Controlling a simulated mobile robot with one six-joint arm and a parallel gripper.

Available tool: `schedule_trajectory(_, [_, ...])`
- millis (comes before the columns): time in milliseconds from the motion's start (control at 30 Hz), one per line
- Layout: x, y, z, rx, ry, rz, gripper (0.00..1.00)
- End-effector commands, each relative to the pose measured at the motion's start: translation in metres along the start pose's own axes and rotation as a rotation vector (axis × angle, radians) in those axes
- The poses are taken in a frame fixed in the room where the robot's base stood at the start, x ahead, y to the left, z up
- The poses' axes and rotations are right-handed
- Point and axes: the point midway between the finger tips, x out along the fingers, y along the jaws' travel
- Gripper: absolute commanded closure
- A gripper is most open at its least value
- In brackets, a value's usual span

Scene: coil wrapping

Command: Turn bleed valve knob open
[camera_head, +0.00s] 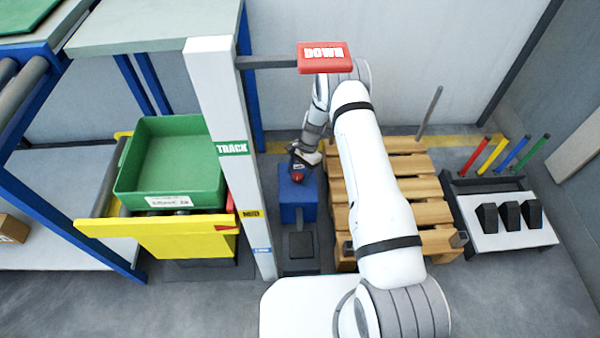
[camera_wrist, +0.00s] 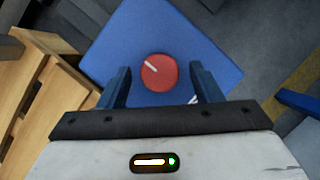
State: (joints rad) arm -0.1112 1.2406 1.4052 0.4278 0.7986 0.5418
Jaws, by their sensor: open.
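The bleed valve knob (camera_wrist: 159,73) is a round red disc with a white line on it, on top of a blue box (camera_wrist: 205,60). In the wrist view the white line points to the upper left. In the head view the red knob (camera_head: 298,177) shows just below my gripper (camera_head: 303,166), on the blue box (camera_head: 297,208). In the wrist view my gripper (camera_wrist: 162,85) is open, with one dark blue finger on each side of the knob. Gaps show between the fingers and the knob. A small white mark near the right finger is partly hidden.
A wooden pallet (camera_head: 403,165) stands right of the blue box. A white post (camera_head: 222,130) with a red DOWN sign (camera_head: 325,57) stands to the left, beside a green bin (camera_head: 170,165) on a yellow carrier (camera_head: 150,232). A rack (camera_head: 505,235) is at the far right.

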Motion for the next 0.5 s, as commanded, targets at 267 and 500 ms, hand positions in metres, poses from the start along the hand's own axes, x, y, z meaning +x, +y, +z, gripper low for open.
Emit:
schedule_trajectory(267, [-0.0008,0.0003,-0.0003,0.0,0.0,0.0,0.54])
schedule_trajectory(500, [-0.001,0.0004,-0.0006,0.001,0.0,-0.001,0.73])
